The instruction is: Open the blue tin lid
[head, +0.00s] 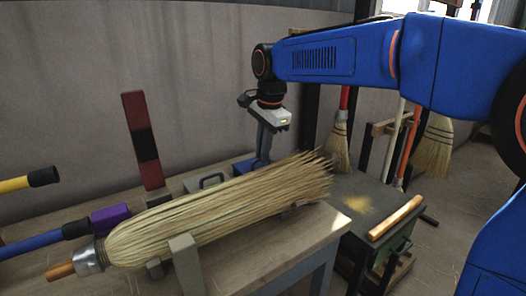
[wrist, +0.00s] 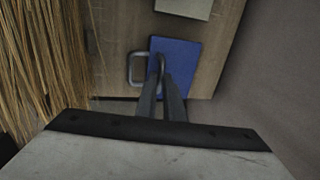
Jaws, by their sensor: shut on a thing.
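The blue tin (head: 245,166) stands on the bench behind the broom head, its front partly hidden by the bristles. In the wrist view its flat blue lid (wrist: 185,52) lies below my gripper. The gripper is shut on the handle. I cannot tell whether the lid is raised; the fingers hide part of it.
A large straw broom head (head: 220,205) lies across the bench, close beside the gripper. A red and black upright (head: 142,140) stands further left. A wall (head: 200,70) is behind.

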